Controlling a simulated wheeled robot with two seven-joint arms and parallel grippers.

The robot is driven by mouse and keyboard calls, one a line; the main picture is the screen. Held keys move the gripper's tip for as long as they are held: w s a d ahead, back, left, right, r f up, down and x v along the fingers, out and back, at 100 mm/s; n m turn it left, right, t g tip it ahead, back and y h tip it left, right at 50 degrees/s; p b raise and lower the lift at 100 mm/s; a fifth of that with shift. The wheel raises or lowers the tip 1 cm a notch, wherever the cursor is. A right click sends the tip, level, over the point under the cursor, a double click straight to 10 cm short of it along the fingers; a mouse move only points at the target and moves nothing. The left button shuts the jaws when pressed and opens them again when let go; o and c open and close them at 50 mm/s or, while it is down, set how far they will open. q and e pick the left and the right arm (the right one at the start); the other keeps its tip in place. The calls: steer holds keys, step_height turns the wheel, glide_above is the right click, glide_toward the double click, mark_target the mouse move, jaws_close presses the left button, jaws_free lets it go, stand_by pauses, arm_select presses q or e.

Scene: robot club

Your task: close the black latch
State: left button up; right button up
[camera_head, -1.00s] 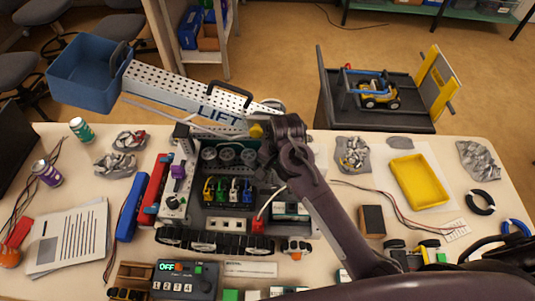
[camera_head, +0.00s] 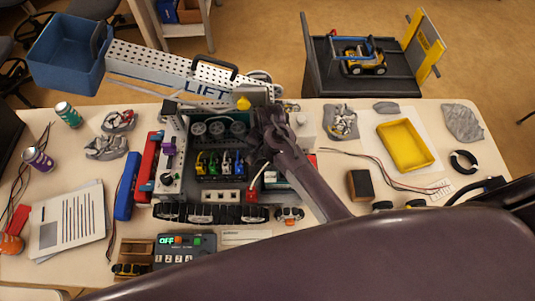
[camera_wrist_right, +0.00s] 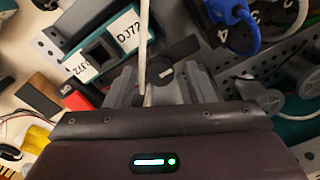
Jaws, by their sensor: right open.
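A dark piece with a small white mark (camera_wrist_right: 165,73), which looks like the black latch, shows between my right fingertips in the right wrist view. In the head view my gripper covers that spot, so I cannot tell the latch's position there. My right gripper (camera_wrist_right: 160,88) is open around this piece; I cannot tell whether the fingers touch it. In the head view the right gripper (camera_head: 262,146) is over the right part of the open machine body (camera_head: 225,190). A thin white cable (camera_wrist_right: 145,35) runs down between the fingers. My left gripper is not in view.
The white LIFT boom (camera_head: 190,72) with a blue bucket (camera_head: 68,55) extends to the back left. Colored plugs (camera_head: 220,163) and a teal module (camera_wrist_right: 110,48) are close to the gripper. A yellow tray (camera_head: 405,146) and dark block (camera_head: 360,185) lie to the right.

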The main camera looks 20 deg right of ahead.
steer(key=c, duration=1)
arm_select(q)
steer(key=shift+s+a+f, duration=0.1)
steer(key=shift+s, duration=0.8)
arm_select(e)
steer(key=shift+o, duration=0.2)
